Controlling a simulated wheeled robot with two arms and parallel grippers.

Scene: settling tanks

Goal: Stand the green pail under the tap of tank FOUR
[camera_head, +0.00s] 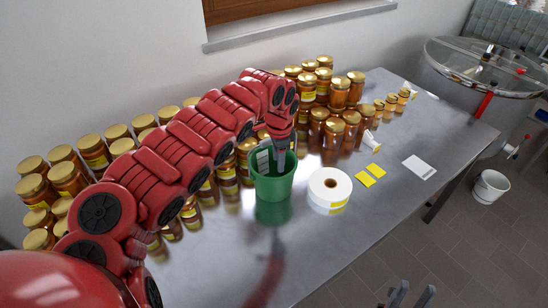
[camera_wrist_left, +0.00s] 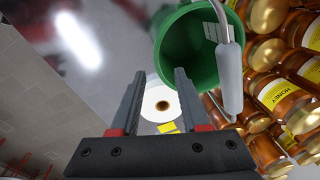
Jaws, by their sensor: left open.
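The green pail (camera_head: 272,187) stands upright on the steel table, among honey jars and a label roll. In the left wrist view the pail (camera_wrist_left: 185,58) shows its open mouth, a pale label inside and a grey bail with a thick grip (camera_wrist_left: 230,85). My left gripper (camera_head: 281,154) is at the pail's mouth in the head view. Its open fingers (camera_wrist_left: 160,75) have nothing between them; the bail is beside the right finger. My right gripper (camera_head: 411,295) shows only its two separated fingertips at the bottom edge. No tank marked FOUR is readable.
A steel tank (camera_head: 455,90) with a clear lid stands at the back right. A white pail (camera_head: 490,186) is on the floor near a red-handled tap (camera_head: 515,150). Honey jars (camera_head: 330,125) crowd the table's back. A label roll (camera_head: 330,188) stands beside the green pail.

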